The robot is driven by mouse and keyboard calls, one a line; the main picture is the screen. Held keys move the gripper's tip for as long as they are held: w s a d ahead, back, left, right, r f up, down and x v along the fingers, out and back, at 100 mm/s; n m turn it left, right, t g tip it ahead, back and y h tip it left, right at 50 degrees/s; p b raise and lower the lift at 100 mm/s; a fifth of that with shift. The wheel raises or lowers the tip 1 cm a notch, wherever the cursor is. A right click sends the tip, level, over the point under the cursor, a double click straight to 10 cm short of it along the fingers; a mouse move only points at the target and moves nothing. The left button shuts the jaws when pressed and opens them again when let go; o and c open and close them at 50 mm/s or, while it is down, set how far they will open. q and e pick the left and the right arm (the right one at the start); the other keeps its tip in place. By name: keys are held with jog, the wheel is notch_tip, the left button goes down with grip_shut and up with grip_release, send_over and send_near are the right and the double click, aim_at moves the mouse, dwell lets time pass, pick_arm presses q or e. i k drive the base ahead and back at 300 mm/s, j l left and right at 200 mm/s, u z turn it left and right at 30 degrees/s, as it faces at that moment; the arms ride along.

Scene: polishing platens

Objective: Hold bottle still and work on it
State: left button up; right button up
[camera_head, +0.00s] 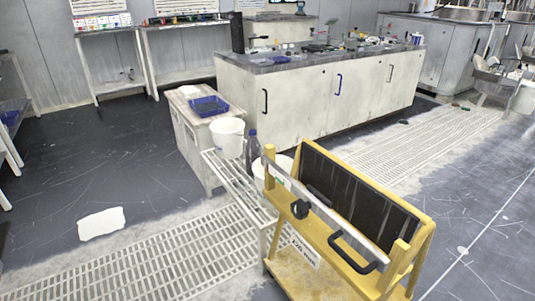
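A dark, partly see-through bottle (252,153) with a dark cap stands upright on a pale slatted bench (238,186). It is between a white bucket (227,139) on its left and another white bucket (258,178) on its right. The bottle's lower part is hard to make out at this size. Neither of my grippers shows in the head view, and nothing is seen touching the bottle.
A yellow stand (395,275) with a dark panel, a black handle and a black knob is in front, partly hiding the right bucket. A blue tray (208,106) lies on a low cabinet behind. A long white cabinet (300,100) stands further back. Dark floor (80,165) is open at left.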

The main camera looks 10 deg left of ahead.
aim_at(253, 147)
jog(key=i+j+z, duration=0.1)
jog(key=j, duration=0.25)
jog(key=i+j+z, duration=0.1)
jog(key=j, duration=0.25)
jog(key=i+j+z, duration=0.1)
jog(key=i+j, duration=0.15)
jog(key=j, duration=0.15)
jog(key=i+j, duration=0.15)
jog(key=j, duration=0.2)
jog(key=i+j, duration=0.1)
jog(key=j, duration=0.3)
jog(key=i+j, duration=0.15)
jog(key=j, duration=0.2)
